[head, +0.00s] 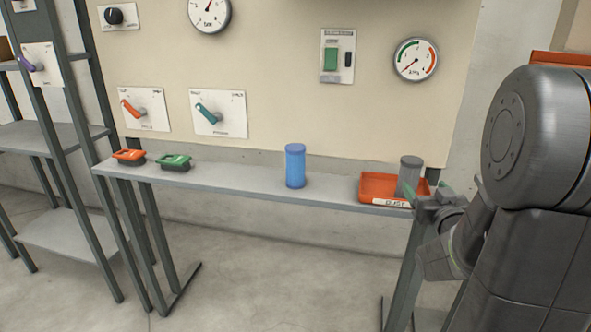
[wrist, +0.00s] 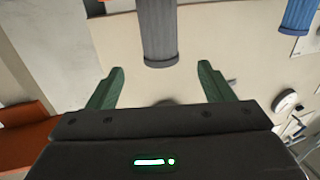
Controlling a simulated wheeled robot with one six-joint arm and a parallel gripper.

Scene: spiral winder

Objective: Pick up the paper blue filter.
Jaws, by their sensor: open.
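The blue filter (head: 295,167) is a blue cylinder standing upright on the narrow grey shelf (head: 235,187), near its middle. Part of it also shows at the top right corner of the wrist view (wrist: 299,13). My gripper (head: 430,194) is at the right end of the shelf, well to the right of the blue filter. In the wrist view my gripper (wrist: 161,74) has its two green fingers apart with nothing between them. A grey cylinder (wrist: 157,32) lies just beyond the fingertips there, apart from them.
The grey cylinder (head: 410,172) stands in an orange tray (head: 374,187) with a white label, right of the blue filter. An orange (head: 129,156) and a green (head: 174,162) small box sit at the shelf's left. A panel with dials and switches (head: 270,80) rises behind. The shelf around the blue filter is clear.

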